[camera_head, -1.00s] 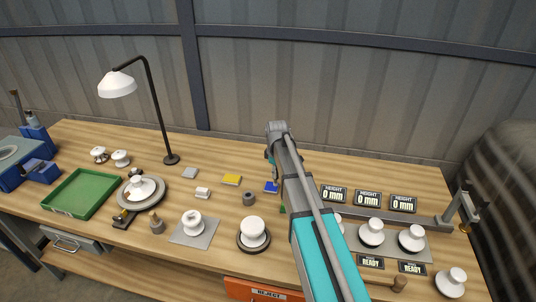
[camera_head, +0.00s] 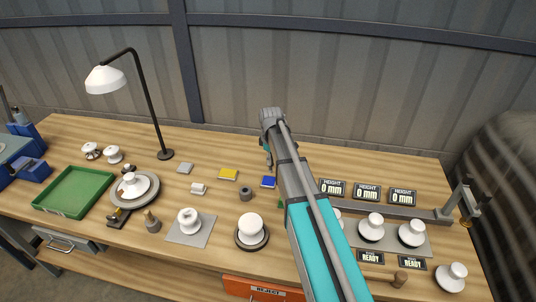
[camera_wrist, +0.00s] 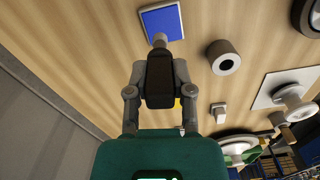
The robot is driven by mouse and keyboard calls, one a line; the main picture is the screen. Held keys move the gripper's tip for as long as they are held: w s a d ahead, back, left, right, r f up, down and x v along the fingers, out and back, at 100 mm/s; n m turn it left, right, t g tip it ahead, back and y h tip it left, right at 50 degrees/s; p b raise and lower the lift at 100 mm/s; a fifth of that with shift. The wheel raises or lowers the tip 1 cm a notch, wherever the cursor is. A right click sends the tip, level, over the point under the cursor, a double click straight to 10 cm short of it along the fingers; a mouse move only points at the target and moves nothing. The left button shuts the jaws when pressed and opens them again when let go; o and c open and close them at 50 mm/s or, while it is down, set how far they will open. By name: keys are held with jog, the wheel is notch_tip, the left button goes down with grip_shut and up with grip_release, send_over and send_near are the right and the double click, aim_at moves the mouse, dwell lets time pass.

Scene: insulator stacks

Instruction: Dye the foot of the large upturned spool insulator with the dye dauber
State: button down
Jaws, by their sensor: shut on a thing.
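In the head view the arm hides the jaws, near the blue pad (camera_head: 268,182). A large white insulator (camera_head: 251,226) stands on a dark round base at the front middle. Another white spool insulator (camera_head: 188,220) stands on a grey square plate to its left. I cannot tell which is the upturned one.
A grey hollow cylinder (camera_head: 246,193) stands beside the blue pad. A yellow pad (camera_head: 228,174), lamp (camera_head: 106,79), green tray (camera_head: 48,198) and turntable (camera_head: 115,195) are left. Height displays (camera_head: 367,191) and several insulators are right.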

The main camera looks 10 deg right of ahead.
jog(key=shift+a+r+n+p, duration=0.15)
jog(key=shift+a+r+p, duration=0.05)
jog(key=shift+r+p, duration=0.3)
jog(key=shift+a+r+n+p, duration=0.15)
jog(key=shift+r+p, duration=0.25)
jog(key=shift+r, duration=0.2)
jog(key=shift+f+b, duration=0.25)
jog(key=shift+b, duration=0.05)
jog(key=shift+f+b, duration=2.8)
jog(key=shift+f, duration=0.05)
jog(key=shift+s+f+b, duration=0.1)
jog(key=shift+f+b, duration=0.4)
jog(key=shift+b, duration=0.05)
dwell(0.4)
jog(key=shift+r, duration=0.15)
jog(key=shift+r+p, duration=3.4)
jog(key=shift+p, duration=0.15)
jog(key=shift+f, duration=0.1)
jog(key=shift+f+b, duration=1.2)
jog(key=shift+b, duration=0.05)
